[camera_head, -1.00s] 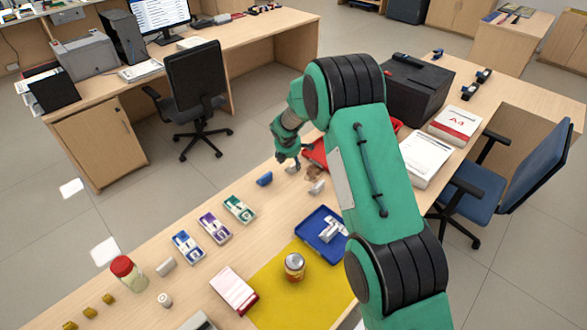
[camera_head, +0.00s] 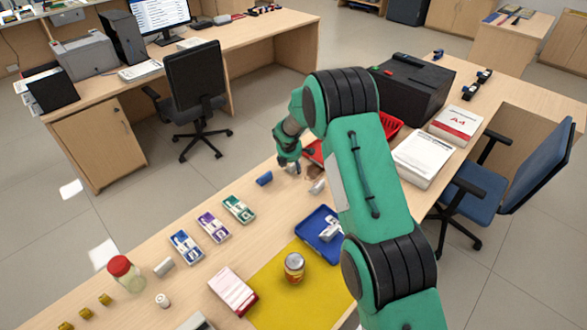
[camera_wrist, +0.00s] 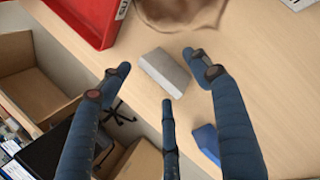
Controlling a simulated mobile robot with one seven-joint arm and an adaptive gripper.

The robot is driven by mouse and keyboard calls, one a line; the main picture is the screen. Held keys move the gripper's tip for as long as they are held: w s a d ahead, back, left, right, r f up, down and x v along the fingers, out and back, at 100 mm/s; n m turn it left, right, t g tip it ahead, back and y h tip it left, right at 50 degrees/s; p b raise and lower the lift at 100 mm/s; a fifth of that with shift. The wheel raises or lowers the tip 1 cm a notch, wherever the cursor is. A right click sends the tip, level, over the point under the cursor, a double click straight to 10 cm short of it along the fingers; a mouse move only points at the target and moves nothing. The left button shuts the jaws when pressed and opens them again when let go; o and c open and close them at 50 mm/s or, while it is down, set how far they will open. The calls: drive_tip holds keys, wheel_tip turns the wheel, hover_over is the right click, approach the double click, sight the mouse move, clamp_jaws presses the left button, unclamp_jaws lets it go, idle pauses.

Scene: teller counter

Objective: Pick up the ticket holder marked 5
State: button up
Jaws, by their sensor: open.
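A grey wedge-shaped holder (camera_wrist: 166,72) lies on the counter in the wrist view, in the space between my fingertips; no number can be read on it. My gripper (camera_wrist: 157,68) is open, its fingers spread around the holder with no clear contact. In the head view my gripper (camera_head: 290,164) is low over the far part of the counter and largely covers that holder. Other similar grey holders stand at the middle (camera_head: 318,186) and near left (camera_head: 164,267); their marks cannot be read.
A blue object (camera_wrist: 206,140) lies close to my right finger. A red tray (camera_wrist: 92,18) and a brown crumpled-looking thing (camera_wrist: 180,14) are close by. A blue tray (camera_head: 312,240), a yellow mat (camera_head: 265,300), a can (camera_head: 294,267) and a jar (camera_head: 130,274) are nearer.

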idle(0.5)
drive_tip(key=c, duration=1.3)
drive_tip(key=shift+r+p, duration=1.4)
drive_tip(key=shift+r, duration=3.6)
